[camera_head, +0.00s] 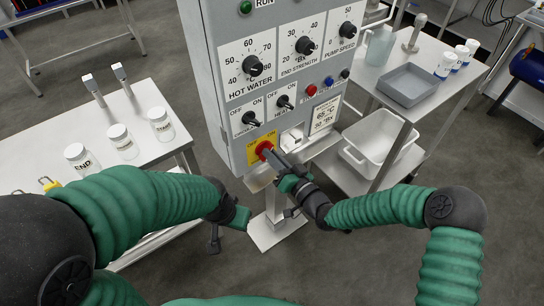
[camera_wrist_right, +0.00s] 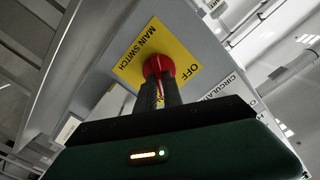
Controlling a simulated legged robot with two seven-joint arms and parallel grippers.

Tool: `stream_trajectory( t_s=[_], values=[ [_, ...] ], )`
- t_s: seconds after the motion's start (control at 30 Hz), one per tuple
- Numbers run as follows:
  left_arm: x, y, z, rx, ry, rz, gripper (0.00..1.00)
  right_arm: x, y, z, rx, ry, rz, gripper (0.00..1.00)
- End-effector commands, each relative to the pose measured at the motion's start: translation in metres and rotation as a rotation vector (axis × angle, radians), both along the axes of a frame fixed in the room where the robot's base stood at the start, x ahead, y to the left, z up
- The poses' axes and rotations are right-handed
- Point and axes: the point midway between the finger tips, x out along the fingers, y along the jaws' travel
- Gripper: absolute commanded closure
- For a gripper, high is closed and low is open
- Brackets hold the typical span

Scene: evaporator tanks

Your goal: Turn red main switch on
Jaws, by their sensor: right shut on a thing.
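The red main switch (camera_head: 264,150) sits on a yellow plate (camera_head: 255,157) at the lower left of the grey control panel (camera_head: 225,122). In the right wrist view the red knob (camera_wrist_right: 158,66) is in front of the yellow plate (camera_wrist_right: 138,50), which reads MAIN SWITCH and OFF. My right gripper (camera_head: 273,156) is at the switch, its fingers (camera_wrist_right: 158,88) shut on the red knob. The fingers hide part of the knob. My left gripper (camera_head: 214,238) hangs low, left of the panel's stand, away from the switch; its fingers are too small to judge.
Above the switch are several black knobs and a red button (camera_head: 311,90). A left table (camera_head: 60,130) holds labelled jars (camera_head: 122,141). A right cart (camera_head: 435,105) carries a grey tray (camera_head: 408,86), with a white bin (camera_head: 378,140) on its lower shelf. Floor at lower right is clear.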

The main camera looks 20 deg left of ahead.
Motion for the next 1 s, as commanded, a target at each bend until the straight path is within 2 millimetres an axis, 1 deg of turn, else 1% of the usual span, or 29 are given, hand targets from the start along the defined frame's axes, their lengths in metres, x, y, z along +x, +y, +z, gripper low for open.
stream_trajectory(
  t_s=[0.2, 0.4, 0.93, 0.97, 1.0],
  values=[
    [-0.0001, 0.0000, -0.0020, 0.000, 0.000, 0.000, 0.64, 0.0017, -0.0018, -0.0015, 0.076, 0.100, -0.004, 1.00],
    [0.0000, 0.0000, -0.0026, 0.000, 0.000, 0.000, 0.64, 0.0022, -0.0022, -0.0016, 0.114, 0.148, -0.005, 1.00],
    [0.0000, 0.0000, -0.0027, 0.000, 0.000, 0.000, 0.64, 0.0030, -0.0027, -0.0019, 0.129, 0.167, -0.005, 1.00],
    [0.0000, 0.0000, -0.0027, 0.000, 0.000, 0.000, 0.64, 0.0030, -0.0027, -0.0019, 0.128, 0.168, -0.006, 0.87],
    [0.0000, 0.0000, -0.0027, 0.000, 0.000, 0.000, 0.64, 0.0030, -0.0027, -0.0019, 0.128, 0.168, -0.006, 0.81]
  ],
)
